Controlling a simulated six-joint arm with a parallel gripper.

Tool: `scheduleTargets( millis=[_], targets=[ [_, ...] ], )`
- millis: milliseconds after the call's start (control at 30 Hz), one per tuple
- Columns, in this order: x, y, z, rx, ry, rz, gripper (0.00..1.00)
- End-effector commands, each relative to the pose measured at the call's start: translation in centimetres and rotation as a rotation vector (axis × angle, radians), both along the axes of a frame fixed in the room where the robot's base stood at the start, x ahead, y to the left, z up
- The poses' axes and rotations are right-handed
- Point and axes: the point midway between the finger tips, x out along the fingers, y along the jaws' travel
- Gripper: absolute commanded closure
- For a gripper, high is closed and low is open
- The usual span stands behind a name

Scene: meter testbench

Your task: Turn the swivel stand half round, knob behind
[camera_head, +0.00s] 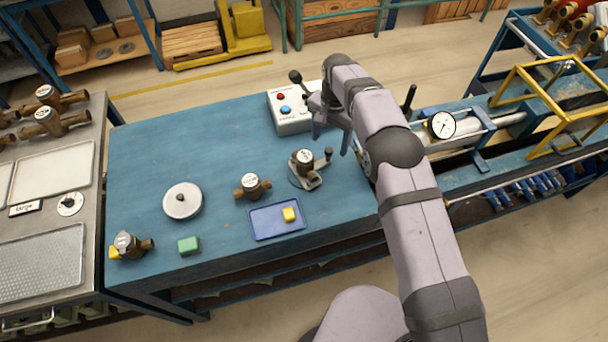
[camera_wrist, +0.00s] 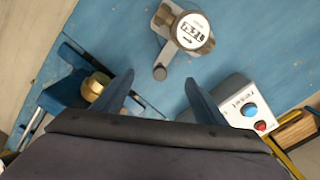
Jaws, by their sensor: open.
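The swivel stand (camera_head: 309,180) stands on the blue bench, with a brass meter (camera_head: 303,158) with a white dial on it. Its dark knob (camera_head: 328,152) stands up at the stand's right, slightly toward the back. In the wrist view the meter (camera_wrist: 190,32) is at the top, and the knob (camera_wrist: 160,73) points down toward my gripper (camera_wrist: 158,98). My gripper, in the head view (camera_head: 332,128), is above the bench, behind and right of the stand. Its fingers are apart with nothing between them, and it does not touch the knob.
A control box (camera_head: 290,112) with red and blue buttons stands behind the stand. A blue tray (camera_head: 262,226) with a yellow block lies in front; another meter (camera_head: 252,186) and a round grey lid (camera_head: 182,203) are left. A gauge rig (camera_head: 442,124) is right.

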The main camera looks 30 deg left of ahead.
Motion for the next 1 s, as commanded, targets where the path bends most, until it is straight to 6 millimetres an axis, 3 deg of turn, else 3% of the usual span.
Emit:
scheduleTargets(
  millis=[1000],
  targets=[
    [0.02, 0.01, -1.24, 0.0, 0.0, 0.0, 0.34]
  ],
)
